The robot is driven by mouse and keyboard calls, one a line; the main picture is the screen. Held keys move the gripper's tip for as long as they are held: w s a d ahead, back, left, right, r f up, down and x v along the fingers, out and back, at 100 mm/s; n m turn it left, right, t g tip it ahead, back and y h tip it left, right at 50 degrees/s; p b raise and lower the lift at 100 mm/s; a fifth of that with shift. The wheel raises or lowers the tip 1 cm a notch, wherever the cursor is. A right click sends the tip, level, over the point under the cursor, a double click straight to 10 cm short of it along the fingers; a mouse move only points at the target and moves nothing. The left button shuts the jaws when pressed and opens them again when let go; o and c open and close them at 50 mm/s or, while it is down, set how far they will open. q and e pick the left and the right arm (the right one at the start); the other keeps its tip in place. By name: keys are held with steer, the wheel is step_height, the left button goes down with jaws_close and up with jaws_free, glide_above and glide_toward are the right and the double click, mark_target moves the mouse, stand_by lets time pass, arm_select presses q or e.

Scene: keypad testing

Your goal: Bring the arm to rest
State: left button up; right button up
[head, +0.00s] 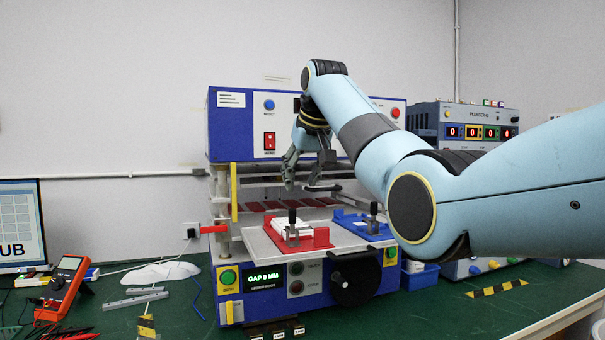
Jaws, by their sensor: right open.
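My right arm comes in from the right, bends upward, and its gripper (307,171) hangs down in front of the blue and white test machine (228,135). The gripper is open and empty, with its fingers pointing down. It appears above the machine's grey sliding tray (262,243) and touches nothing that I can see. On the tray, a red fixture (318,241) holds a white part (283,228), and a blue fixture (350,222) lies to its right. My left gripper is not in view.
A power supply (428,118) with red digits stands behind my arm at the right. An orange multimeter (63,285), metal rails (137,298) and a monitor (20,225) are at the left. The green bench (400,315) is mostly clear at the front right.

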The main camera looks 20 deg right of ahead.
steer(key=shift+s+r, duration=0.3)
steer(key=shift+r, duration=0.05)
steer(key=shift+f, duration=0.1)
steer(key=s+d+f+g+b, duration=0.1)
steer(key=s+f+g, duration=0.3)
steer(key=f, duration=1.2)
steer(key=s+d+f+g+b, duration=0.1)
steer(key=s+f, duration=0.6)
steer(key=f, duration=0.8)
steer(key=s+d+f+g+b, duration=0.1)
steer(key=s+f, duration=0.7)
steer(key=f, duration=0.3)
steer(key=s+d+f+g+b, duration=0.1)
steer(key=s+f+g, duration=0.1)
steer(key=s+f, duration=0.8)
steer(key=s+d+f+b, duration=0.1)
steer(key=s+f, duration=0.8)
steer(key=s, duration=0.5)
steer(key=s+d+f+t+b, duration=0.1)
steer(key=s+d+f, duration=0.1)
steer(key=s+f, duration=0.8)
steer(key=s+d+f+t+h, duration=0.1)
steer(key=s+f, duration=0.8)
steer(key=s, duration=0.8)
steer(key=shift+s+d+f+b, duration=0.15)
steer(key=shift+s+d+b, duration=0.2)
steer(key=shift+d+b, duration=0.05)
